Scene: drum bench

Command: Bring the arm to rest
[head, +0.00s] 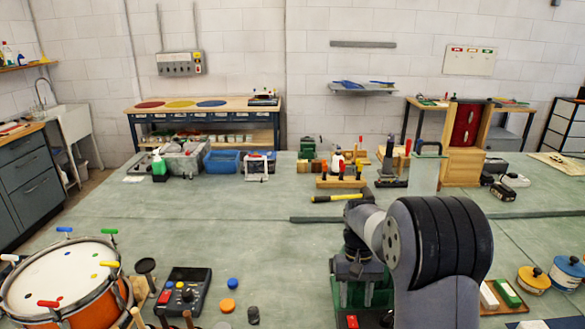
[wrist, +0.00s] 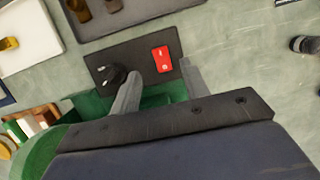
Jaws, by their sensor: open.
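My gripper (wrist: 160,70) is open in the wrist view, its two grey fingers apart with nothing held between them. Beneath it is a dark plate (wrist: 145,50) bearing a red block (wrist: 162,59) and a black knob (wrist: 112,76). How high the fingers are above these is hard to tell. In the head view my arm (head: 440,245) reaches over the bench at the lower right, its end over a green and dark fixture (head: 345,293). The arm hides part of the fixture, and the fingers cannot be made out there.
An orange drum (head: 90,305) with coloured keys stands at the bench's left front. A control box (head: 185,290) sits beside it. Yellow and blue tins (head: 567,273) stand at right. A yellow-handled hammer (head: 337,198) lies behind the arm. The bench's left middle (head: 220,225) is clear.

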